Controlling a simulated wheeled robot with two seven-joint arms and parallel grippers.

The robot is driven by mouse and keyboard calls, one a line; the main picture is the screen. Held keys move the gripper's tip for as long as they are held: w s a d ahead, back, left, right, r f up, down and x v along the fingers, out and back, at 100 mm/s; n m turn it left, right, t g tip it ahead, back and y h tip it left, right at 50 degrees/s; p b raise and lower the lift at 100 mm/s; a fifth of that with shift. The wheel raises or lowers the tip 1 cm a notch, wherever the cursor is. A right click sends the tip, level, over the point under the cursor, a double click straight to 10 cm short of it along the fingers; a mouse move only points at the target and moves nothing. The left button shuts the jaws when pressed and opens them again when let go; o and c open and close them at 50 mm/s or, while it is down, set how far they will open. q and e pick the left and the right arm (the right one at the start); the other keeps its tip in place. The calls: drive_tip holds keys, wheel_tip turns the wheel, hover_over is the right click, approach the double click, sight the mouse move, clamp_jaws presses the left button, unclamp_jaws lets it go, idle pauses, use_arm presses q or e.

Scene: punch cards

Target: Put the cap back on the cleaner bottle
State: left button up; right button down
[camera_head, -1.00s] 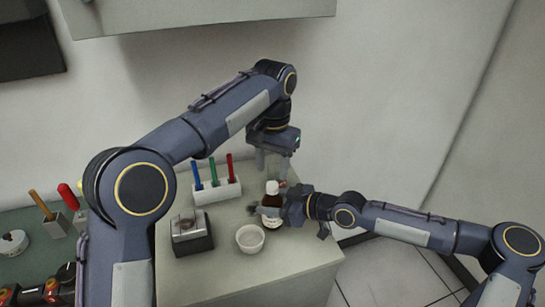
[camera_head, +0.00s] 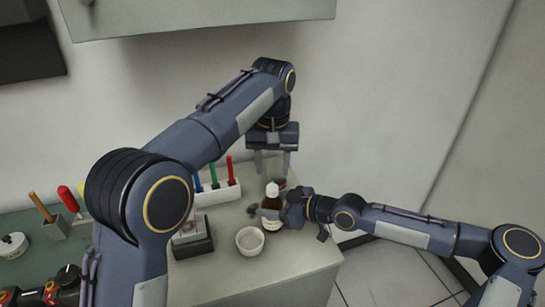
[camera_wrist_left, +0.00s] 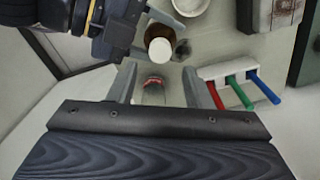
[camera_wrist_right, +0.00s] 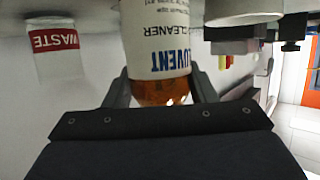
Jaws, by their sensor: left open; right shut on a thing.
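The brown cleaner bottle (camera_head: 271,209) stands upright on the counter near its right end, with a white cap (camera_head: 272,189) on its top. How tightly the cap sits cannot be told. In the left wrist view the cap (camera_wrist_left: 160,50) appears as a white disc. My right gripper (camera_head: 284,212) is shut around the bottle from the right; the right wrist view shows the bottle's white label (camera_wrist_right: 160,40) and amber glass between the fingers. My left gripper (camera_head: 272,164) is open and empty, fingers pointing down, above and behind the bottle and apart from the cap.
A white rack (camera_head: 222,194) with colored pens and a dark box (camera_head: 192,240) stand to the left. The counter's right edge is close.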

sight(272, 187)
use_arm(q)
wheel_tip(272, 187, down, 6)
idle(0.4)
clamp_jaws()
drive_tip(key=shift+o, duration=0.7)
unclamp_jaws()
drive_tip(key=shift+r, duration=0.1)
